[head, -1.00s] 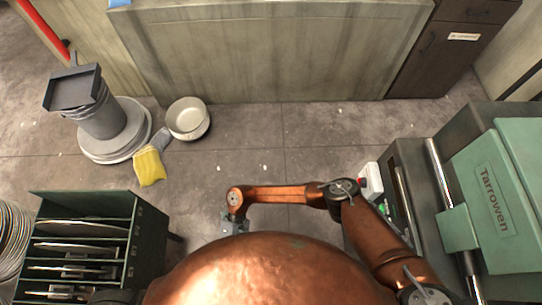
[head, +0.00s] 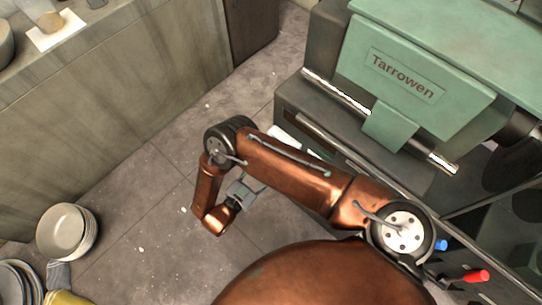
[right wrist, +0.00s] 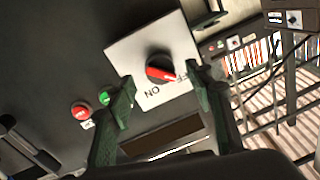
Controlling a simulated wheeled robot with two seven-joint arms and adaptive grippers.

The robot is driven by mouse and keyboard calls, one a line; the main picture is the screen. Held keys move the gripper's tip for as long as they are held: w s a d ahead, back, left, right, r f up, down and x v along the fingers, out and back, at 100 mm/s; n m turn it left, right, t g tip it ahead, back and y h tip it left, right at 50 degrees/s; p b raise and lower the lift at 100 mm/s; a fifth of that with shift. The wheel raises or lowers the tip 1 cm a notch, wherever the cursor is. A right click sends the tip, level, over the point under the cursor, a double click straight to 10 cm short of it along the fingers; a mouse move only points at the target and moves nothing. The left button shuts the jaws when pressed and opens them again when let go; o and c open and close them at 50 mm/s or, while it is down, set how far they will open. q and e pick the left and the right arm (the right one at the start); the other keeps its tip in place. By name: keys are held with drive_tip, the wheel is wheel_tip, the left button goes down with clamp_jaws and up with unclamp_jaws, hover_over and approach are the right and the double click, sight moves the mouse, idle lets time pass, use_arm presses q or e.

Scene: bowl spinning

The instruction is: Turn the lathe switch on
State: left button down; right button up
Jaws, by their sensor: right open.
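The lathe (head: 400,75), a green and dark grey machine marked Tarrowen, stands at upper right in the head view. In the right wrist view, its switch is a round black knob with a red pointer (right wrist: 160,68) on a white plate (right wrist: 128,50). OFF and ON are printed on the plate, and the red pointer lies toward OFF. My right gripper (head: 243,192) is beside the lathe's front. In the right wrist view its two fingers (right wrist: 166,84) are apart and empty, with the knob showing between and beyond them. My left gripper is out of view.
A red button (right wrist: 81,110) and a green button (right wrist: 104,98) sit left of the plate. A red-tipped lever (head: 475,276) is at lower right. Stacked bowls (head: 66,231) are on the floor at left. The floor between counter and lathe is mostly clear.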

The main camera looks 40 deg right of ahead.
drive_tip(key=shift+w+d+b, duration=0.15)
drive_tip(key=shift+d+b, duration=0.05)
drive_tip(key=shift+d, duration=0.65)
drive_tip(key=shift+w+d+b, duration=0.1)
drive_tip(key=shift+d+b, duration=0.05)
drive_tip(key=shift+d, duration=0.7)
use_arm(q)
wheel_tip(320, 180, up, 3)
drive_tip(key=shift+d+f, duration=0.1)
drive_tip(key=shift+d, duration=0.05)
use_arm(e)
drive_tip(key=shift+c, duration=0.7)
drive_tip(key=c, duration=1)
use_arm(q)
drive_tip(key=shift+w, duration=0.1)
